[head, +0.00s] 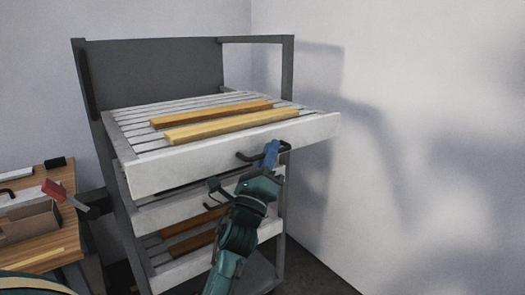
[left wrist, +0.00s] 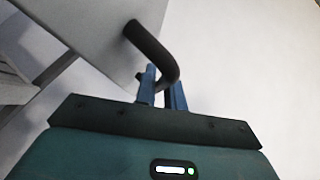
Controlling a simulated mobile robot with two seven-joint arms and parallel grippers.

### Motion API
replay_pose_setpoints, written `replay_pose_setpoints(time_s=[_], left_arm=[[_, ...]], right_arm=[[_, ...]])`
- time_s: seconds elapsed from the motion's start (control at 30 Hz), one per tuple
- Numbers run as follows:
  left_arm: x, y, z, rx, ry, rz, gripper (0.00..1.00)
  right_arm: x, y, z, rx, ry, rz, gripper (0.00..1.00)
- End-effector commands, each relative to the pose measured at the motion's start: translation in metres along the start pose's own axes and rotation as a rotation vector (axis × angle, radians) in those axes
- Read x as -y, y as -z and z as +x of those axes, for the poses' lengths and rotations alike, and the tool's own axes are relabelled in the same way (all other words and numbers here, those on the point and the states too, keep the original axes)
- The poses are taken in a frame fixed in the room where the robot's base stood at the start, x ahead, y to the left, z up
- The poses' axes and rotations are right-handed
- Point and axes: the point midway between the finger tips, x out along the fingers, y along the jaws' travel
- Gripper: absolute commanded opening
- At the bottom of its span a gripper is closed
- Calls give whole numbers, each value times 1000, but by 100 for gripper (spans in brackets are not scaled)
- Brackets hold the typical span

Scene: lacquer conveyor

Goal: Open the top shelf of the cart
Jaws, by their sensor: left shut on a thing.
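The cart (head: 150,65) is a dark grey frame with several white slatted shelves. Its top shelf (head: 225,162) sticks out toward me, past the shelf below, and carries two yellow wooden strips (head: 230,122). A black bar handle (head: 246,156) is on its front panel. My left gripper (head: 271,153) is at this handle with its blue fingers shut on it. In the left wrist view the curved handle (left wrist: 152,48) runs down between the fingers (left wrist: 162,92), with the white front panel (left wrist: 95,35) beside it. My right gripper is not in view.
The lower shelf (head: 150,219) has its own black handle (head: 216,188), close to my left arm. A wooden workbench (head: 60,250) with a box (head: 30,222) and a red-headed tool (head: 53,190) stands at left. A white wall (head: 420,150) is close on the right.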

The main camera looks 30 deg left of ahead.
Motion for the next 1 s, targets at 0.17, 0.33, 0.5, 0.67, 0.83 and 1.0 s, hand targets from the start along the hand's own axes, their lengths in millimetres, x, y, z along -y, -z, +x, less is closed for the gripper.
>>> replay_pose_setpoints(time_s=[0.17, 0.33, 0.5, 0.67, 0.83, 1.0], left_arm=[[7, 4, -5, -1, -3, 0, 0], [8, 5, -5, -1, -3, 0, 0], [8, 5, -5, -1, -3, 0, 0], [8, 5, -5, -1, -3, 0, 18], [9, 5, -5, -1, -2, 0, 20], [7, 5, -6, -1, -1, 0, 20]], right_arm=[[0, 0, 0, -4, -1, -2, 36], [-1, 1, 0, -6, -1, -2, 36], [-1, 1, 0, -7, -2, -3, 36], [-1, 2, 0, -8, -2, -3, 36], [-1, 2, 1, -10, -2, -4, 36], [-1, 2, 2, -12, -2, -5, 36]])
